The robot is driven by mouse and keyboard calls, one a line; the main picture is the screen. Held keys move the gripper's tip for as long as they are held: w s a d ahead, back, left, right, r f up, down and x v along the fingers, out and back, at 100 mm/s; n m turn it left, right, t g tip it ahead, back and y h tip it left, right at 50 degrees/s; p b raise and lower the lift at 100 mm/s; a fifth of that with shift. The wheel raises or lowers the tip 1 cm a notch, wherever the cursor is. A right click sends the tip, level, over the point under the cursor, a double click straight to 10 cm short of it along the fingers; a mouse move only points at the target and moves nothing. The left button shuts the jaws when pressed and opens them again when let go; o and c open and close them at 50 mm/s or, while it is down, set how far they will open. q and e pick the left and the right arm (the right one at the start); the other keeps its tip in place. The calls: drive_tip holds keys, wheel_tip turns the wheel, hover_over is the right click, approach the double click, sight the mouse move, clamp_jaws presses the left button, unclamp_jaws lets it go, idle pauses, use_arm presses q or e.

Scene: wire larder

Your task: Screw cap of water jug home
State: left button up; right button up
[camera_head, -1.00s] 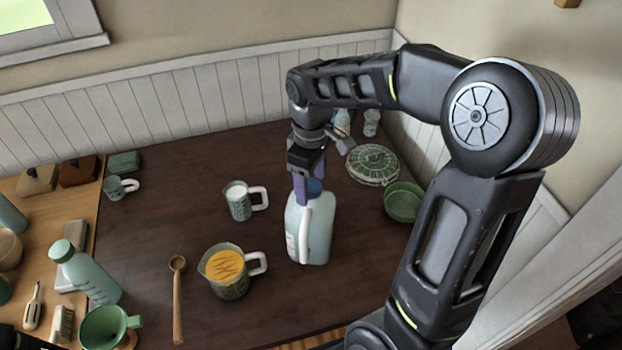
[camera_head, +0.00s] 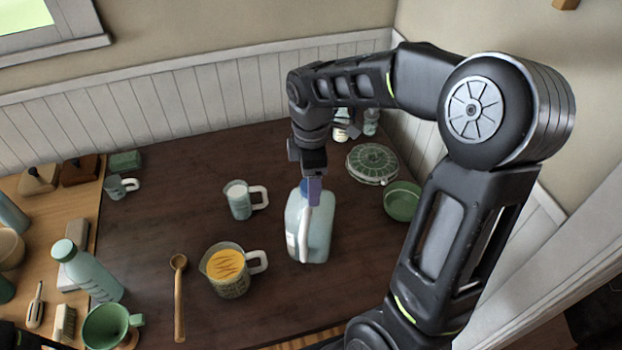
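The water jug (camera_head: 318,228), pale blue-green and translucent with a white handle, stands upright on the dark table. Its blue cap (camera_head: 304,186) is at the jug's neck, partly covered by my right gripper (camera_head: 312,190). That gripper points down from above, with one purple finger in front of the cap on its right side. The other finger is hidden, so whether the fingers press on the cap does not show. The seat of the cap on the neck is hidden too. My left gripper is not in view.
A measuring jug of orange contents (camera_head: 228,272) and a white-filled cup (camera_head: 239,201) stand left of the water jug. A green bowl (camera_head: 403,202) and a lidded dish (camera_head: 372,163) stand to its right. A wooden spoon (camera_head: 179,300) lies further left.

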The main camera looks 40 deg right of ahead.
drive_tip(key=n, duration=0.3)
drive_tip(key=shift+r+n+p, duration=0.1)
drive_tip(key=shift+n+p, duration=0.2)
drive_tip(key=shift+p, duration=0.1)
drive_tip(key=n, duration=0.3)
drive_tip(key=n, duration=0.7)
drive_tip(key=shift+c, duration=0.5)
clamp_jaws()
